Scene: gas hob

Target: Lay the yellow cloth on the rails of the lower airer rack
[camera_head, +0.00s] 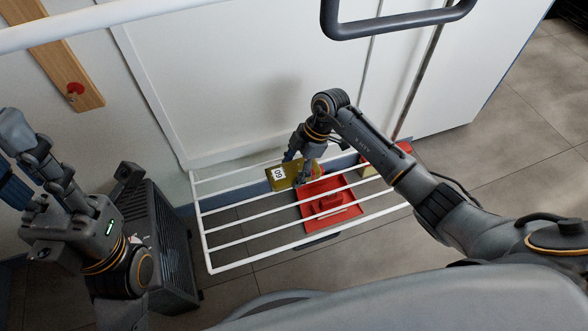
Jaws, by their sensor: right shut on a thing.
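The lower airer rack (225,267) is a white frame with several parallel rails, low against the white wall. The yellow cloth (291,174) is a small olive-yellow piece with a white number label, at the rack's back rails near its middle. My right gripper (303,172) is shut on the cloth from above; its fingertips are partly hidden. I cannot tell whether the cloth touches the rails. My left gripper (18,160) is at the left edge, well away from the rack, its fingers partly cut off.
A red dustpan-like thing (340,209) shows below the rails, and another red thing (403,147) is beyond the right arm. A dark ribbed box (165,240) stands left of the rack. A dark grey handle (400,25) and a white bar (90,20) cross the top.

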